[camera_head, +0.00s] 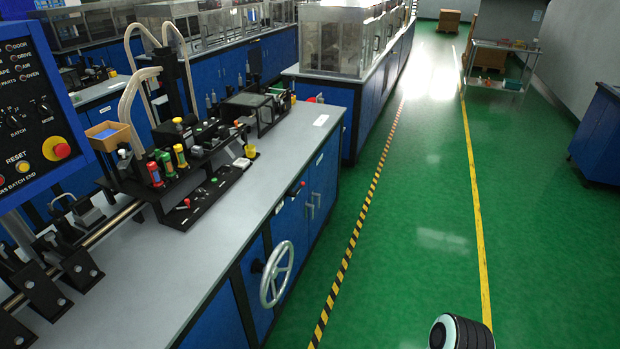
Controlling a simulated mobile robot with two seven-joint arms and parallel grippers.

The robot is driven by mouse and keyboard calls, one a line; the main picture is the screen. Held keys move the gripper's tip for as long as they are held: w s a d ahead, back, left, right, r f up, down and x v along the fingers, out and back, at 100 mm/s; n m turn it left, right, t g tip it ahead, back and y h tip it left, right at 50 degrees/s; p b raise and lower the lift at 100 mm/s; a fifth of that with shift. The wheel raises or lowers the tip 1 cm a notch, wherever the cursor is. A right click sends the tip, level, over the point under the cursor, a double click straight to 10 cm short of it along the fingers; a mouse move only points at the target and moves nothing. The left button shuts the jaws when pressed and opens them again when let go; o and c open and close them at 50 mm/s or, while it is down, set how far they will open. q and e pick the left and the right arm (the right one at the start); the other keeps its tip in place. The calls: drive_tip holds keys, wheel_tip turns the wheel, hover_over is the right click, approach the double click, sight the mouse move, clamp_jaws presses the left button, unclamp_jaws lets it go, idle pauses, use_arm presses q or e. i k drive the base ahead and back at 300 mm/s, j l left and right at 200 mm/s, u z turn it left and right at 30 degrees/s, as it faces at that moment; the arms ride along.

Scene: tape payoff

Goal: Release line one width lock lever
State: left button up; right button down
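A small lever with a red knob (302,184) sits at the bench's front edge, above the blue cabinet doors. Another small red-tipped lever (186,203) sits on a black plate on the bench top. I cannot tell which one is the line one width lock lever, as no label is readable. A spoked handwheel (277,273) is mounted on the cabinet front below the bench edge. Neither gripper shows in the head view. A black and white rounded part of my own arm shows at the bottom right.
The grey bench top (240,232) carries a black machine with red, green and yellow handled parts (167,164). A control panel (30,120) with a red button stands at the left. The green floor (410,230) right of the bench is clear.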

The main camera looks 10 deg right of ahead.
sight(299, 189)
drive_tip(key=i+l, duration=0.65)
drive_tip(key=i, duration=0.2)
drive_tip(key=i+l+u, duration=0.15)
drive_tip(key=i+l, duration=0.4)
drive_tip(key=i+l+u, duration=0.1)
drive_tip(key=i+l, duration=0.4)
drive_tip(key=l, duration=0.15)
